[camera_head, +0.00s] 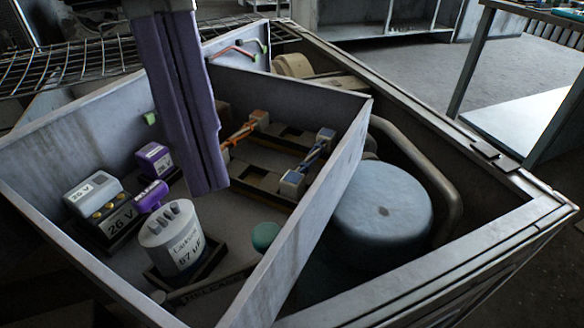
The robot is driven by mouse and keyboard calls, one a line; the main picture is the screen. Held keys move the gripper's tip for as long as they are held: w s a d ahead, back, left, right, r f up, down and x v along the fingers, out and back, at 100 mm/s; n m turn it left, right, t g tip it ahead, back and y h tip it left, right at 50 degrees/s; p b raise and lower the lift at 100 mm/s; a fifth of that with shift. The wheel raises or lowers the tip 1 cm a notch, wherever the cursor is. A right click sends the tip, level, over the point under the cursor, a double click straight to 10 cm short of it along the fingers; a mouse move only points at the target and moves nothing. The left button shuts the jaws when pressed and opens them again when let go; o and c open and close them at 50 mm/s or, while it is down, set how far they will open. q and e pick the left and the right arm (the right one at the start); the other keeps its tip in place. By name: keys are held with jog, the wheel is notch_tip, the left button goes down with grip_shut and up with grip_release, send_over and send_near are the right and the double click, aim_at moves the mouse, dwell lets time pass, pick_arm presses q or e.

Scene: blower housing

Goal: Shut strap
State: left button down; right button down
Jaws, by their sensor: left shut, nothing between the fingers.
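My left gripper (206,188), with long purple fingers, reaches down from the top into the open grey housing tray (316,208). Its fingers are together and nothing shows between them. The tips are above the tray floor, between the purple blocks and the orange and blue wired connectors; whether they touch anything I cannot tell. No part is clearly recognisable as the strap. A thin strip lies along the front of the tray floor by a label (208,289) that seems to read RELEASE. My right gripper is not in view.
In the tray stand a white 26 V block (92,194), a white round capacitor (172,238), purple blocks (153,160) and a green knob (265,236). A blue-grey drum (382,204) and a curved pipe (440,185) sit right of the tray wall. A wire rack (70,62) is behind left.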

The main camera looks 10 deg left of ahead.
aim_at(236, 273)
pick_arm(q)
jog(key=shift+a, duration=0.1)
jog(key=shift+f, duration=0.1)
jog(key=b+x, duration=0.1)
jog(key=x, duration=0.9)
jog(key=shift+b, duration=0.4)
